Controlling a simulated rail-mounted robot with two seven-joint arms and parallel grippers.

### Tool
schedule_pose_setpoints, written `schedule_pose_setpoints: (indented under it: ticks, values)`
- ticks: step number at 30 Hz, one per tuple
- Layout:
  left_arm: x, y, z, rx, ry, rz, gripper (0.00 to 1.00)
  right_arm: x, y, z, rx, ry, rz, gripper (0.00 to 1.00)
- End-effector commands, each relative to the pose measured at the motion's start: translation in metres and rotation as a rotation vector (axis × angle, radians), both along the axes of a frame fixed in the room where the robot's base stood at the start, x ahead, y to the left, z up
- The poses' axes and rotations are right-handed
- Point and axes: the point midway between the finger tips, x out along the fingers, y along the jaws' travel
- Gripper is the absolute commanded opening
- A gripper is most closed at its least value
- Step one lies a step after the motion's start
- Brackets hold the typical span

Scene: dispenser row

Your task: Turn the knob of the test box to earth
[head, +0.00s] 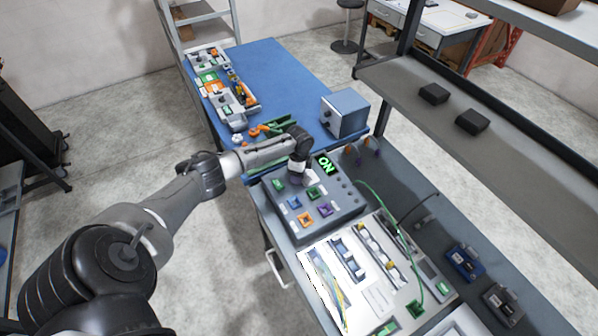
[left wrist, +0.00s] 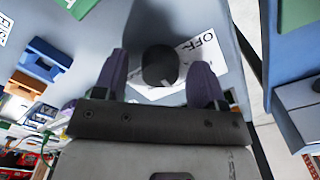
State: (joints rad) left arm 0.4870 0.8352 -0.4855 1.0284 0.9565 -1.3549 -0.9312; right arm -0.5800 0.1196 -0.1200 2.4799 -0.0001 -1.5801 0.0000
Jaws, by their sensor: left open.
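The test box (head: 337,213) is a grey box with a sloped top at the near end of the blue table, with a green display (head: 325,163) lit "ON" and several coloured sockets on top. My left gripper (head: 297,178) is over its far left part and hides the knob in the head view. In the left wrist view the dark round knob (left wrist: 160,66) lies between the two purple-grey fingers of my open left gripper (left wrist: 158,80). A white label reading "OFF" (left wrist: 209,47) is beside it. The knob's pointer direction and finger contact cannot be told. My right gripper is not in view.
A blue-grey box (head: 345,113) stands on the blue table (head: 275,75) behind the test box. Green and orange parts lie left of it. A white panel (head: 375,285) with components and a green cable is in front of the test box. A grey shelf (head: 500,125) runs along the right.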

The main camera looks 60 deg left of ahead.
Motion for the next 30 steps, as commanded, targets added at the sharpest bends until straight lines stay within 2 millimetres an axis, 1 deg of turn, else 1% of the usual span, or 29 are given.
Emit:
schedule_pose_setpoints:
  ticks: [5,8,11,21,27,30]
  values:
    - [0.0,0.0,0.001,0.001,0.001,0.0,0.65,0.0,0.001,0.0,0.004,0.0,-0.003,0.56]
    - [0.0,0.001,0.009,0.001,-0.001,0.0,0.65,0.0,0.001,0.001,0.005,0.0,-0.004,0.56]
    - [0.0,0.001,0.023,0.002,-0.002,-0.001,0.65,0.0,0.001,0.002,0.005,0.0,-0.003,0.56]
    - [0.0,0.001,0.09,0.003,-0.003,-0.001,0.65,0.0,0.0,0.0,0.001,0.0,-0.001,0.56]
    - [0.0,0.001,0.119,0.002,-0.002,0.0,0.65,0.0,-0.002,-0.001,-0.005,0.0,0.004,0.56]
    - [0.0,0.0,0.128,0.001,-0.001,0.0,0.65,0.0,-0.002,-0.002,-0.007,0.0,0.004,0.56]
